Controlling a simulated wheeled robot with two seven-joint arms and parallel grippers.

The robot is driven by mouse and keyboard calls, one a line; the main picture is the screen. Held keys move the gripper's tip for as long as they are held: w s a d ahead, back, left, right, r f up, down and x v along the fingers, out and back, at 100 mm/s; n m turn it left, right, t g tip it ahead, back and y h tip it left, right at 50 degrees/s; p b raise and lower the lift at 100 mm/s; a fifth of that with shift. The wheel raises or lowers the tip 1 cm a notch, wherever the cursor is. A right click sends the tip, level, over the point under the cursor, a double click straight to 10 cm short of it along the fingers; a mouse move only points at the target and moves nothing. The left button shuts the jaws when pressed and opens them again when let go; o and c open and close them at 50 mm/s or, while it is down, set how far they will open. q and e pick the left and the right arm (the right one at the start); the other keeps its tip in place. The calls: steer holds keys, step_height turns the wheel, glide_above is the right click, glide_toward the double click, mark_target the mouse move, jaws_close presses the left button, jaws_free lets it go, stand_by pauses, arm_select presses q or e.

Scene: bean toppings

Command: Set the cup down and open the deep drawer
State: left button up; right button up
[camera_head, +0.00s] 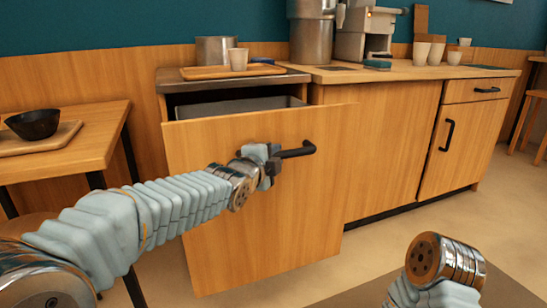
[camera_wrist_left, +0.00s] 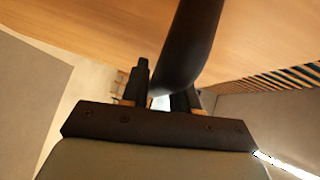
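The deep drawer (camera_head: 240,205) is pulled partly out, with its tall wooden front standing forward of the cabinet and a dark gap above its inner bin (camera_head: 240,106). Its black bar handle (camera_head: 297,150) also crosses the left wrist view (camera_wrist_left: 198,40). My left gripper (camera_head: 270,163) is at the handle's left part. In the left wrist view, the handle's curved end passes between the fingers (camera_wrist_left: 160,95), which look closed around it. A pale cup (camera_head: 238,60) stands upright on a wooden tray (camera_head: 205,73) above the drawer, apart from both arms. My right gripper is out of view.
Several cups and a coffee machine (camera_head: 362,35) are on the counter to the right. A small table (camera_head: 95,135) with a black bowl (camera_head: 33,123) is at the left. Floor before the right cabinets is clear.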

arm_select(q)
steer(key=o, duration=0.3)
steer(key=shift+s+a+r, duration=0.1)
steer(key=shift+s+a, duration=0.1)
steer(key=shift+s, duration=0.1)
steer(key=p+v, duration=0.5)
steer(key=v, duration=0.8)
